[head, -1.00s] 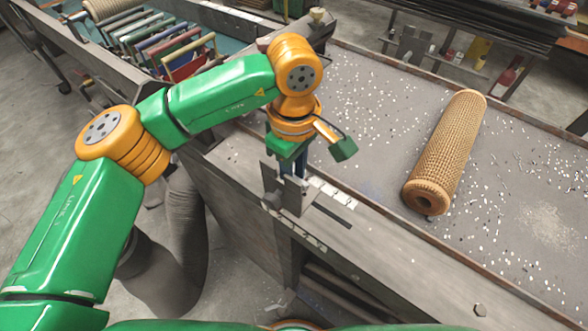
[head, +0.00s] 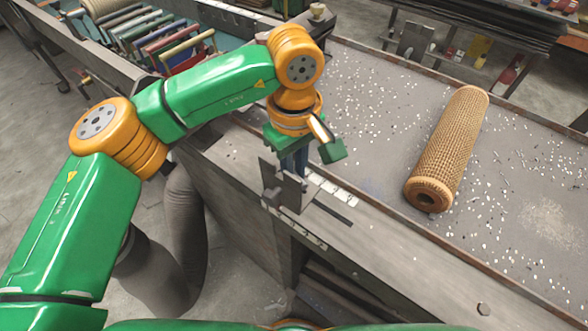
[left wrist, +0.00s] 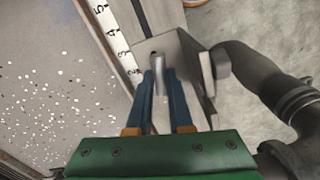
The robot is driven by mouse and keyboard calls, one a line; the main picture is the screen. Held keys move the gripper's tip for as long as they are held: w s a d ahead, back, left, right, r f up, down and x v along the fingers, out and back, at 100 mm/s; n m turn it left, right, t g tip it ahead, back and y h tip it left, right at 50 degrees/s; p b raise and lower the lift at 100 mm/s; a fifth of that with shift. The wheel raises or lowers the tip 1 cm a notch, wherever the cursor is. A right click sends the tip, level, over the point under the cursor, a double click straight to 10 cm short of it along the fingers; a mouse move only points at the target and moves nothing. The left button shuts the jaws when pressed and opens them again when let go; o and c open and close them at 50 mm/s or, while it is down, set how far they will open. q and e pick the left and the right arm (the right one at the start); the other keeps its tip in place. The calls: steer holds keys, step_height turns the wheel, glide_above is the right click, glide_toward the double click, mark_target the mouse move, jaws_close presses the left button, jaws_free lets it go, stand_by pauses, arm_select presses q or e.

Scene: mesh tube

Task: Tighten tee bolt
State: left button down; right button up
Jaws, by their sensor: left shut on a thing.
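The tee bolt (left wrist: 160,63) shows in the left wrist view as a short grey metal pin between my fingertips, at the metal bracket. My left gripper (left wrist: 158,80) is shut on it with its two blue fingers. In the head view my left gripper (head: 294,168) points down at the grey bracket (head: 287,191) on the bench edge. The bracket and fingers hide the bolt there. The bolt's lower end and how deep it sits cannot be seen. My right gripper is not in view.
A tan mesh tube (head: 448,150) lies on the bench (head: 380,130), right of the bracket, among scattered pale chips. A white scale strip (left wrist: 121,50) runs beside the bracket. A hex bolt head (head: 483,309) sits near the front edge. A rack of coloured slats (head: 165,42) stands at the back left.

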mark_target(297, 174)
arm_select(q)
steer(key=m, duration=0.3)
steer(key=shift+m, duration=0.3)
steer(key=m, duration=0.3)
steer(key=shift+m, duration=0.3)
steer(key=m, duration=0.6)
steer(key=shift+d+m, duration=0.15)
steer(key=shift+m, duration=0.15)
steer(key=c, duration=1.1)
jaws_free()
step_height(297, 174, up, 7)
steer(key=shift+r, duration=0.1)
